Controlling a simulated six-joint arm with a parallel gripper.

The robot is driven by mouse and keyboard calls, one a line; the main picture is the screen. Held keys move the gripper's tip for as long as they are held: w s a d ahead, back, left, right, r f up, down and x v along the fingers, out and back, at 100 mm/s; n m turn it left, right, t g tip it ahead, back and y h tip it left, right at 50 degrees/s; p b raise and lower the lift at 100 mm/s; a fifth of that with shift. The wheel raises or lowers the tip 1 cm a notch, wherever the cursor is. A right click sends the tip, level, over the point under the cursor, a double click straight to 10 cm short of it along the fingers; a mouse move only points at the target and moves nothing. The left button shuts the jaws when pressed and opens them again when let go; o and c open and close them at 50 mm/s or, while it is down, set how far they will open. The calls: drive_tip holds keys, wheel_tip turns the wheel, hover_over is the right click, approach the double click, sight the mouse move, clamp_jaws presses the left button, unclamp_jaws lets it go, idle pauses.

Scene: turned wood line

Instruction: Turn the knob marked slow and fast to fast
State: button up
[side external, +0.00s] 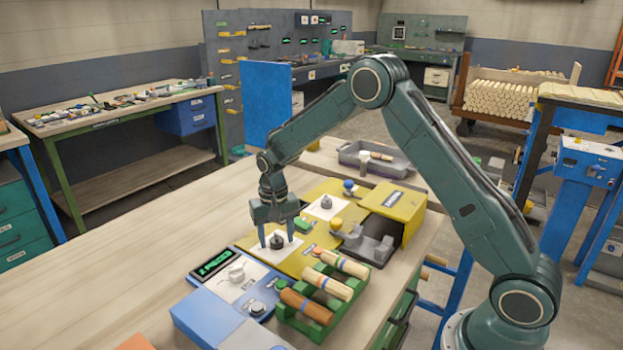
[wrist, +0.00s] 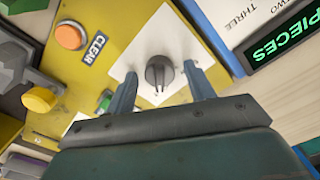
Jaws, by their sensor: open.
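A dark round knob (side external: 277,241) sits on a white plate on the yellow panel. In the wrist view the knob (wrist: 159,71) has a ridged grip, and its plate (wrist: 150,45) shows no words that I can read, so I cannot confirm slow or fast. My gripper (side external: 277,236) points down over it with the fingers apart, one on each side. In the wrist view my gripper (wrist: 160,76) is open, with visible gaps between its fingertips and the knob. Another dark knob (side external: 325,202) sits on a second white plate farther back.
An orange button (wrist: 70,36) beside a CLEAR label and a yellow knob (wrist: 39,100) are nearby. A green-lit display (side external: 213,263) and a pale dial (side external: 236,273) lie in front. A green rack (side external: 325,330) holds wooden pieces. The bench is clear at left.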

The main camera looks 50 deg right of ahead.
sight(278, 237)
wheel_tip(278, 237, up, 14)
idle(0.8)
drive_tip(key=s+a+r+n+t, duration=0.3)
drive_tip(key=s+r, duration=0.9)
drive_tip(key=s, duration=0.5)
drive_tip(key=s+f+n+t, duration=0.2)
drive_tip(key=s+n, duration=0.1)
drive_tip(key=s, duration=1.3)
drive_tip(key=shift+s+a+f+n+t, duration=0.15)
drive_tip(key=shift+s+a+n+t, duration=0.15)
drive_tip(key=shift+a, duration=0.15)
